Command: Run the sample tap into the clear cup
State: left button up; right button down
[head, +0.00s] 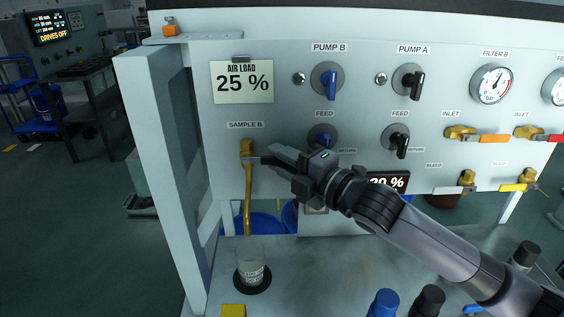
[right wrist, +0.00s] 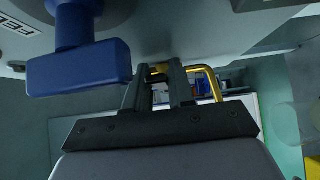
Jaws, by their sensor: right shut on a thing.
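The brass sample tap (head: 247,148) sits on the panel under the SAMPLE B label, and its spout pipe (head: 247,205) runs down toward the bench. The clear cup (head: 251,262) stands upright on a round black pad below the spout, with a printed label on its side. I cannot make out liquid in it. My right gripper (head: 262,158) comes from the right and is shut on the tap's handle, which its fingers mostly hide. In the right wrist view, the brass of the tap (right wrist: 210,82) shows beyond the fingertips (right wrist: 160,75). My left gripper is not in view.
A blue-handled FEED valve (head: 322,135) is just above my right gripper; its blue handle is close in the right wrist view (right wrist: 78,68). A yellow block (head: 233,310) and blue and black caps stand along the bench front. A white post (head: 165,180) stands left.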

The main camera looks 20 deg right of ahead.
jog(key=shift+f, duration=0.1)
jog(key=c, duration=1)
grip_release()
jog(key=shift+c, duration=0.2)
jog(key=b+v, duration=0.1)
jog(key=v, duration=0.6)
jog(key=shift+s, duration=0.2)
